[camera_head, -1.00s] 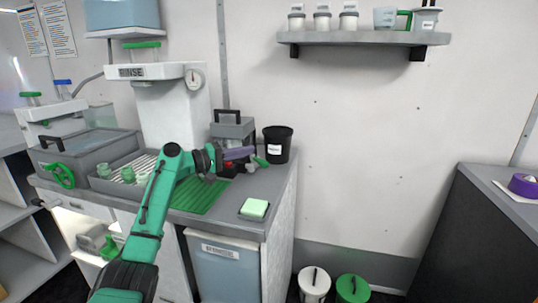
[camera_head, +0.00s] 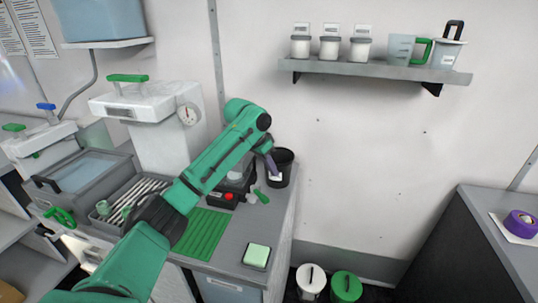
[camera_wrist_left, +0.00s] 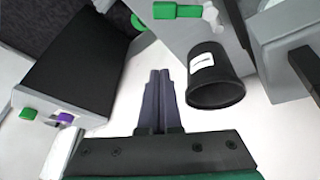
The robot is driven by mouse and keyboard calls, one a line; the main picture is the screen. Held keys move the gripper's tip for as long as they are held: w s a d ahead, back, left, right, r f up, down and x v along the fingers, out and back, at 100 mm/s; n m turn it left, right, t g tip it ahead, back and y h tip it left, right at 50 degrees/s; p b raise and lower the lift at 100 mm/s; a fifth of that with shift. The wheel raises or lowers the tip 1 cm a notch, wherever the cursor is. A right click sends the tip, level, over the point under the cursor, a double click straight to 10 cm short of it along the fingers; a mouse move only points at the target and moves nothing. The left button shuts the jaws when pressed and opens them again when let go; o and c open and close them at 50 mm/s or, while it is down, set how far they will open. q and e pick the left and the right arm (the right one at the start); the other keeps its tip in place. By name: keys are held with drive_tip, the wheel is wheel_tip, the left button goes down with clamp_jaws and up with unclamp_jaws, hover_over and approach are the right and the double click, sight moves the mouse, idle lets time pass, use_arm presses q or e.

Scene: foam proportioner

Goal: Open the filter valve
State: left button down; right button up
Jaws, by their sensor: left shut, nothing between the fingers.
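A small green handle (camera_head: 262,196) sits at the right side of a low grey unit with a red button (camera_head: 228,196) on the counter. It may be the filter valve; no readable label confirms it. A green handle on a pale stem also shows at the top of the left wrist view (camera_wrist_left: 178,11). My left gripper (camera_head: 272,165) is shut and empty, pointing down above and behind that handle, in front of the black cup (camera_head: 284,166). In the left wrist view its fingers (camera_wrist_left: 158,78) lie together, left of the cup and apart from the green handle. My right gripper is out of view.
My left arm hides part of the low unit. A green ribbed mat (camera_head: 203,233), a green sponge in a dish (camera_head: 257,254) and a white rinse unit with a gauge (camera_head: 165,110) stand around it. A shelf (camera_head: 375,70) hangs above right. The wall between is clear.

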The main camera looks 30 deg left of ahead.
sight(259, 194)
use_arm(q)
drive_tip(key=shift+m+g+y, duration=0.3)
drive_tip(key=shift+m+y, duration=0.2)
drive_tip(key=x, duration=0.2)
drive_tip(key=p+x, duration=0.1)
drive_tip(key=x, duration=0.5)
drive_tip(key=shift+w+a+f, duration=0.2)
drive_tip(key=shift+w+a, duration=0.05)
drive_tip(key=shift+a, duration=0.05)
drive_tip(key=s+p, duration=0.1)
drive_tip(key=s, duration=0.1)
drive_tip(key=s+a+p, duration=0.1)
drive_tip(key=p, duration=0.1)
drive_tip(key=shift+s+a+f, duration=0.1)
drive_tip(key=shift+s+a, duration=0.1)
drive_tip(key=shift+s, duration=0.3)
drive_tip(key=shift+f, duration=0.2)
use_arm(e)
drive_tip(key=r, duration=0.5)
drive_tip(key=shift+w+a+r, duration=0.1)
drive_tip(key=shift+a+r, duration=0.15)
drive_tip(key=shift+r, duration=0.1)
use_arm(q)
drive_tip(key=shift+r, duration=0.1)
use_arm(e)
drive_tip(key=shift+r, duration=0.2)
